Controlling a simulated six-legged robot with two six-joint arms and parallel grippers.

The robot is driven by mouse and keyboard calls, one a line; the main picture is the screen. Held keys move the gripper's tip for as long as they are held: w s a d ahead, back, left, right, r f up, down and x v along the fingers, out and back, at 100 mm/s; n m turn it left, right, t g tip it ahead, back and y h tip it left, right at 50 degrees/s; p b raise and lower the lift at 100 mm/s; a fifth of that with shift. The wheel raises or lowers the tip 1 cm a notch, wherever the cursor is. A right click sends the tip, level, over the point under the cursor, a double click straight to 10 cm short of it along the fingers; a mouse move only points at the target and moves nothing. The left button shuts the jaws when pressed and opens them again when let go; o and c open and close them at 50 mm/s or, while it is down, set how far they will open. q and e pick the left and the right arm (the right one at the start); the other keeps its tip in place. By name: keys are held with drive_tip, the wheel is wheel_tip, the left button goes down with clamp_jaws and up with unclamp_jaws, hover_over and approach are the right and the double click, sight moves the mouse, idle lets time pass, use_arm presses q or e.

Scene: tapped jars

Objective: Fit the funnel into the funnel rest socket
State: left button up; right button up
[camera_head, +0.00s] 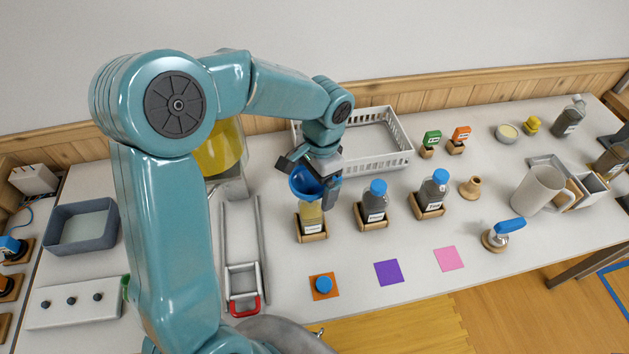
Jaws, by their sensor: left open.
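A blue funnel (303,184) sits over the mouth of a jar with yellow contents (311,216), which stands upright in a wooden holder (312,238). My left gripper (314,178) is open at the funnel, its fingers on either side of the rim; I cannot tell whether they touch it. The funnel's lower end is hidden in or behind the jar's neck. A small wooden, flared piece (470,187) stands empty to the right and may be the funnel rest socket, but I cannot confirm it. My right gripper is not in view.
Two dark jars with blue caps (374,201) (434,191) stand in wooden holders to the right. A white basket (379,146) is behind my gripper. A blue cap (322,283) lies on an orange square in front.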

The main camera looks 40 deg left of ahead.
use_arm(q)
drive_tip(key=shift+s+a+f, duration=0.15)
drive_tip(key=shift+s+a, duration=0.05)
drive_tip(key=shift+w+d, duration=0.15)
drive_tip(key=c, duration=0.6)
drive_tip(key=shift+o, duration=1.3)
drive_tip(key=c, duration=0.4)
drive_tip(key=shift+c, duration=0.2)
drive_tip(key=shift+r, duration=0.3)
drive_tip(key=shift+r+p, duration=0.95)
drive_tip(key=shift+r, duration=0.05)
